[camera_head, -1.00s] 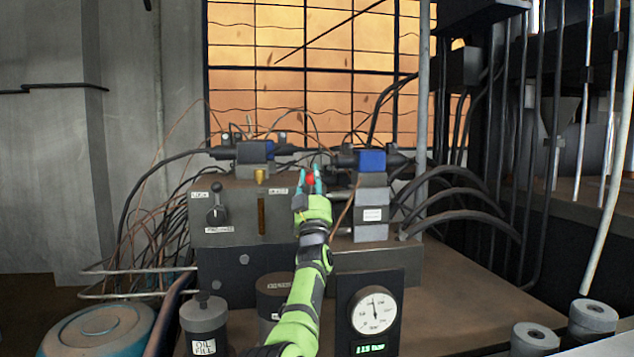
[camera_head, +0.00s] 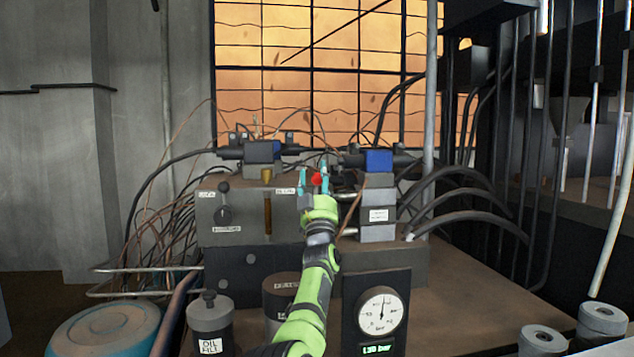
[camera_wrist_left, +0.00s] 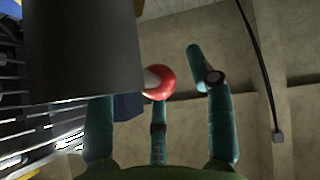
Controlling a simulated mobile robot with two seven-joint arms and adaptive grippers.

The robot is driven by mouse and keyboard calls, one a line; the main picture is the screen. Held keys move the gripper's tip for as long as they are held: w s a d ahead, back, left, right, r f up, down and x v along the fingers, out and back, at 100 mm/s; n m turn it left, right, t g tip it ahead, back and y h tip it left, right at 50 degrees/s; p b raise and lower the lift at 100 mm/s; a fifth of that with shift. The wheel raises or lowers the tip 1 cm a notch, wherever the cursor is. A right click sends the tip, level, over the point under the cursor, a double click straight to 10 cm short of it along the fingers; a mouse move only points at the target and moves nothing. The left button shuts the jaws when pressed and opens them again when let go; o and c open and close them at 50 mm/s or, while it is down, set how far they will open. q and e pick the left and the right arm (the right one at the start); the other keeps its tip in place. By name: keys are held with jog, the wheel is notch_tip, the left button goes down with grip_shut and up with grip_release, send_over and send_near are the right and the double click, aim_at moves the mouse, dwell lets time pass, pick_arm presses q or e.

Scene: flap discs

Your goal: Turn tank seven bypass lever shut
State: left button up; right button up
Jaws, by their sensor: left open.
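A red ball knob (camera_head: 317,180) shows at the top right of the dark manifold block (camera_head: 232,240). My left gripper (camera_head: 314,184) is open, its teal fingers reaching up around the knob. In the left wrist view the red knob (camera_wrist_left: 160,82) sits on a short pale rod coming out from behind a dark grey block (camera_wrist_left: 82,50). The teal fingers (camera_wrist_left: 160,110) stand apart around it, with a clear gap to the right finger. A black lever (camera_head: 223,206) is on the left of the block's front; its labels are too small to read. My right gripper is out of view.
A pressure gauge (camera_head: 380,312) stands in front on the right. Blue-topped valves (camera_head: 379,160) and black hoses (camera_head: 465,195) surround the block.

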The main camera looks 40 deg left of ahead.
aim_at(317, 183)
pick_arm(q)
jog(key=shift+f, duration=0.15)
jog(key=shift+v, duration=3.65)
jog(key=shift+s, duration=0.1)
